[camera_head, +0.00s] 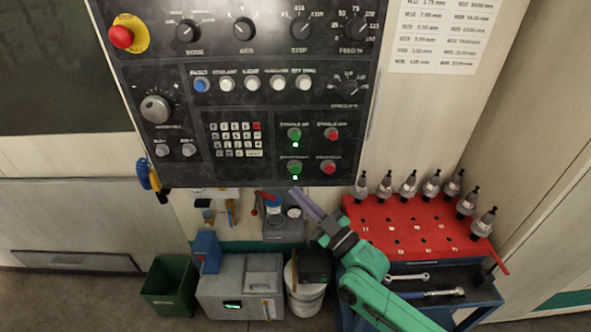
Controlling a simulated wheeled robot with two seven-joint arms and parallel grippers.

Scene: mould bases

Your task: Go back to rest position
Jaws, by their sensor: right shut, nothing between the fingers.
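My right gripper (304,204) shows in the head view below the control panel (240,90). Its fingers are shut and empty and point up and to the left. The green right arm comes in from the lower right, in front of the red tool cart. The gripper appears apart from the panel's lower edge, though the depth gap is hard to judge. My left gripper is not in view.
The red-topped cart (400,240) holds several tool holders (408,186) at the right, with wrenches (407,278) on the shelf below. A green bin (170,285), a grey box unit (222,290) and a white bucket (304,299) stand on the floor. A red emergency button (121,37) is at the upper left.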

